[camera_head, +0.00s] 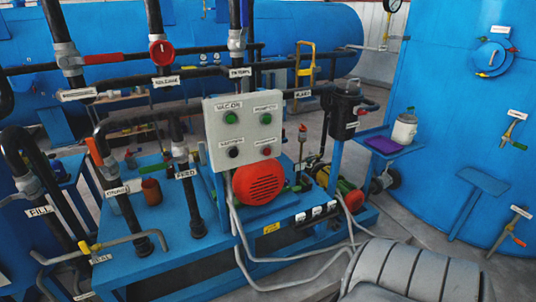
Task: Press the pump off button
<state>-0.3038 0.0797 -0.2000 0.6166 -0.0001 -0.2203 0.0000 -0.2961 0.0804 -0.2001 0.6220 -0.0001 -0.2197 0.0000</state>
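A light grey control box (244,132) stands on the blue pump skid in the middle of the head view. Its face has two green buttons on top, the left one (231,118) under a label that seems to read VAC ON, the right one (266,118) under a blurred label. Below are a black button (234,152) at left and a red button (267,151) at right, each with a small label too blurred to read for sure. Neither of my grippers shows in the view, and nothing covers the box face.
A red round motor cover (259,182) sits just below the box. Black pipes with valves (162,53) rise behind and left of it. Grey cables (241,236) run down from the box to the floor. A large blue tank (455,130) stands at right with a small shelf holding a bottle (404,129).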

